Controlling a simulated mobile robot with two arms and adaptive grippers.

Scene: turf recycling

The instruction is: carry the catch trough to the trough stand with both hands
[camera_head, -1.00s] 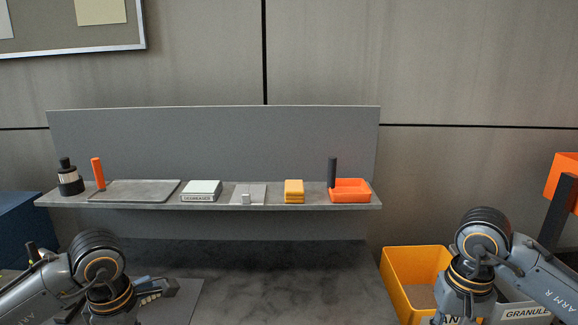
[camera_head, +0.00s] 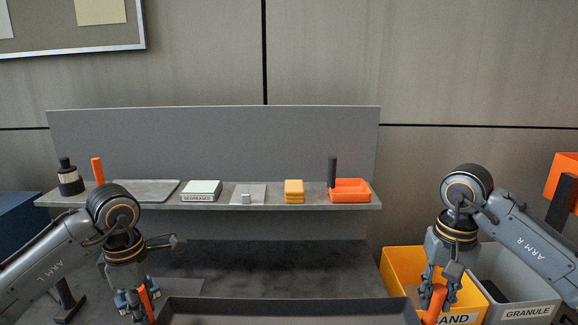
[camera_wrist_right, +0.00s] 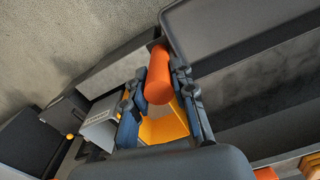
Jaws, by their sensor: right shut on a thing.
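The catch trough (camera_head: 290,303) is a wide dark tray at the bottom edge of the head view; its near part is cut off. It has an orange handle at each end. My right gripper (camera_head: 434,292) is shut on the right handle (camera_head: 434,306). In the right wrist view that handle (camera_wrist_right: 158,75) lies between the two fingers, with the trough's dark rim (camera_wrist_right: 185,45) beside it. My left gripper (camera_head: 134,301) is at the left handle (camera_head: 147,303), its fingers around it. I cannot make out the trough stand.
A yellow bin (camera_head: 398,262) and a grey bin marked GRANULE (camera_head: 528,310) stand at the right, behind and beside my right gripper. A shelf (camera_head: 230,204) with several small items, including an orange tray (camera_head: 350,190), runs behind the dark worktop (camera_head: 270,262). The worktop's middle is clear.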

